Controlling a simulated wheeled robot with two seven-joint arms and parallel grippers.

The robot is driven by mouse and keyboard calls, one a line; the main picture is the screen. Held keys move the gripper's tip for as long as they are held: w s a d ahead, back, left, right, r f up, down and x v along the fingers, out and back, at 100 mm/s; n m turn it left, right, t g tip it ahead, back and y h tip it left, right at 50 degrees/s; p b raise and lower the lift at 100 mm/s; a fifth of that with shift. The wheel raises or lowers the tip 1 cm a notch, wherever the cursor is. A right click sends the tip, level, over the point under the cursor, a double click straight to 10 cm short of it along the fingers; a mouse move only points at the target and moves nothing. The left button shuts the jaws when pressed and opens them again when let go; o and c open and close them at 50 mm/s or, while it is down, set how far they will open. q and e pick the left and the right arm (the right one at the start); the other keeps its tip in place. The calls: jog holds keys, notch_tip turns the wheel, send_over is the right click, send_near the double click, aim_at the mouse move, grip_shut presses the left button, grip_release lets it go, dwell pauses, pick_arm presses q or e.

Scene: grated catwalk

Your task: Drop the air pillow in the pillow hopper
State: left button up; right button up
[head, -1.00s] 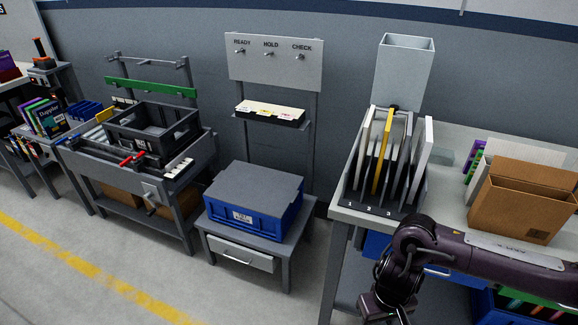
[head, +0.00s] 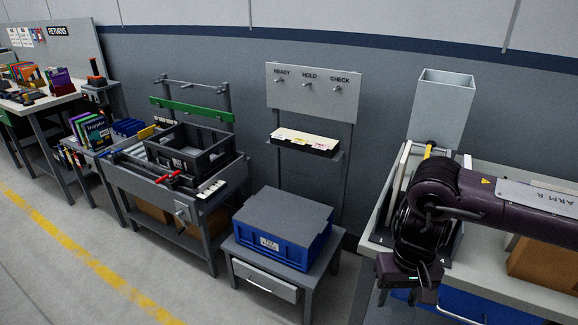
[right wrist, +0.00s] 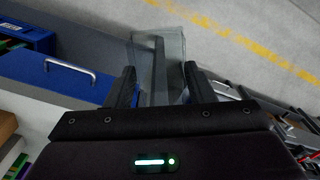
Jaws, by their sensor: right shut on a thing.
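The air pillow (right wrist: 158,52) is a clear, see-through pouch in the right wrist view. It sits between the two dark fingers of my right gripper (right wrist: 160,82), which is shut on it, above the floor. In the head view my right gripper (head: 408,285) hangs at the front edge of the right-hand table; its fingertips and the pillow cannot be made out there. A tall, open-topped, light grey bin (head: 440,110) stands at the back of that table, beyond and above the gripper; it looks like the pillow hopper, though no label shows. My left gripper is not in view.
My right arm covers much of the slotted rack (head: 398,190) on the right-hand table. A cardboard box (head: 545,262) stands at its right. A blue lidded crate (head: 283,235) sits on a low stand to the left. Floor with a yellow line (head: 95,262) is clear.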

jog(key=w+d+r+m, duration=0.1)
jog(key=d+r+m, duration=0.1)
jog(key=d+r, duration=0.2)
jog(key=a, duration=0.2)
jog(key=a+n, duration=0.1)
jog(key=a, duration=0.1)
jog(key=a+n, duration=0.1)
jog(key=a, duration=0.1)
jog(key=shift+w+a+f, duration=0.15)
jog(key=shift+a+f, duration=0.05)
jog(key=shift+f, duration=0.1)
pick_arm(q)
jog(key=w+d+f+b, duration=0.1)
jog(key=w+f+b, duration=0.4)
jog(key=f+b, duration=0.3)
jog(key=shift+b, duration=1)
pick_arm(e)
notch_tip(320, 180, down, 10)
